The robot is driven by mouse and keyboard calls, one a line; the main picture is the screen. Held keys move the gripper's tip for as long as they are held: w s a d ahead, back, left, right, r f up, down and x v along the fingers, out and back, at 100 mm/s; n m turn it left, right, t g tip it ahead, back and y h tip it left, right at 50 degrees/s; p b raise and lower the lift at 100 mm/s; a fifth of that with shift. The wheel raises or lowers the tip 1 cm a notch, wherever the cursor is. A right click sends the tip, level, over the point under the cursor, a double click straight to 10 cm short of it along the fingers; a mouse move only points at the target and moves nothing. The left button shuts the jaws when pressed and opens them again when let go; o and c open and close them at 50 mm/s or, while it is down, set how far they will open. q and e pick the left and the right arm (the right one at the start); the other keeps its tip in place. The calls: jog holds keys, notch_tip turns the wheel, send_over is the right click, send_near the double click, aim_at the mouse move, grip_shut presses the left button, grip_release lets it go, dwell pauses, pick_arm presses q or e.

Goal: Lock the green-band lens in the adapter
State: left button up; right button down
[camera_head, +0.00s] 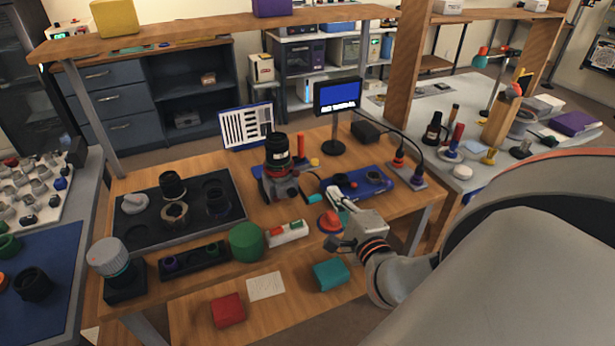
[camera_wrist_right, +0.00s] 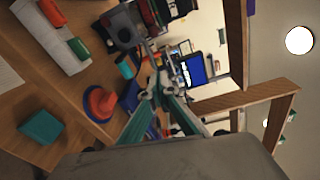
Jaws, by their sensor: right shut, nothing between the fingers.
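The green-band lens (camera_head: 277,147) is a black barrel with a dark green band. It stands upright on the grey adapter (camera_head: 271,187) in the middle of the bench; I cannot tell whether it is locked. A short teal handle (camera_head: 312,198) is at the adapter's right; it also shows in the right wrist view (camera_wrist_right: 126,67). The adapter's grey body (camera_wrist_right: 119,30) is at that view's top. My right gripper (camera_head: 334,191) is shut and empty, right of the adapter and close to the teal handle, apparently apart from it. My left gripper is not in view.
An orange-red dome (camera_head: 331,222) sits just below my right gripper. A blue tray (camera_head: 345,188) lies behind it, with a small monitor (camera_head: 337,97) farther back. A dark foam tray (camera_head: 150,229) with lenses is at left.

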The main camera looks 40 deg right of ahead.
jog(key=r+x, duration=0.1)
jog(key=x, duration=0.9)
jog(key=shift+a+f, duration=0.1)
jog(key=shift+a, duration=1.9)
jog(key=shift+w+a+h, duration=0.1)
jog(key=shift+h, duration=0.2)
